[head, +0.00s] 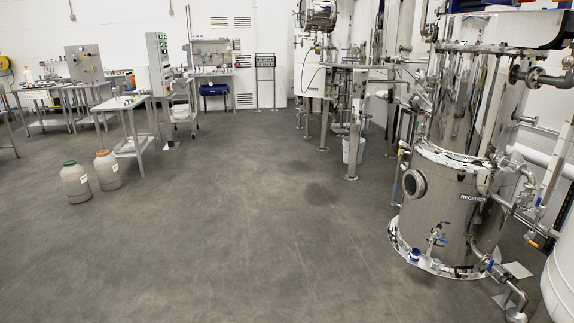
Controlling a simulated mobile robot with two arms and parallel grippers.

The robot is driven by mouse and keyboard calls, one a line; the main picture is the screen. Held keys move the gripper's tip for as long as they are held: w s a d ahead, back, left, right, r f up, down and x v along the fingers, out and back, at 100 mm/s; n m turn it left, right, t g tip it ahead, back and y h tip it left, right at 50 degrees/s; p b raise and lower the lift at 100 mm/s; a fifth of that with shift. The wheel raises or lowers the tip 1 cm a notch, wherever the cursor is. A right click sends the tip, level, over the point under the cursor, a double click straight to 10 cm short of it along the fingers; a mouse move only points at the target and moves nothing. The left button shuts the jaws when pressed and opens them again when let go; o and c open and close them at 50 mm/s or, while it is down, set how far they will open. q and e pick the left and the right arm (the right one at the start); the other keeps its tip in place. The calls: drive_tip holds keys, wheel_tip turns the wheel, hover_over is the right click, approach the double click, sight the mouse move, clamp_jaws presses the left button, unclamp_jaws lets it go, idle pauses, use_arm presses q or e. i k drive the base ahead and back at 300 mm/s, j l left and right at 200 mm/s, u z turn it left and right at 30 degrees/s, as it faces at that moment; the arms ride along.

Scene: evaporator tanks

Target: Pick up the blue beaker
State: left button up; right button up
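A small blue cup-shaped thing (414,255), which looks like the blue beaker, is low at the front of the steel receiver tank (440,215) on the right in the head view. It is by the tank's base flange, below and left of a small valve with blue handles (437,238). It is too small to tell what it rests on or whether it holds anything. Neither of my grippers shows in the head view.
Two jugs, one with a green cap (75,183) and one with an orange cap (107,170), stand on the floor at left near workbenches (130,104). Pipes (508,215) and a white vessel (560,275) crowd the right edge. The grey floor (260,230) in the middle is clear.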

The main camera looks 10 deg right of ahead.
sight(415, 255)
drive_tip(key=i+l+z, duration=0.1)
drive_tip(key=i+z, duration=0.2)
drive_tip(key=i, duration=0.2)
drive_tip(key=i+z, duration=0.25)
drive_tip(key=i, duration=0.3)
drive_tip(key=i+j+z, duration=0.1)
drive_tip(key=i+z, duration=0.2)
drive_tip(key=i, duration=0.2)
drive_tip(key=i+j+z, duration=0.3)
drive_tip(key=i, duration=0.25)
drive_tip(key=l, duration=0.1)
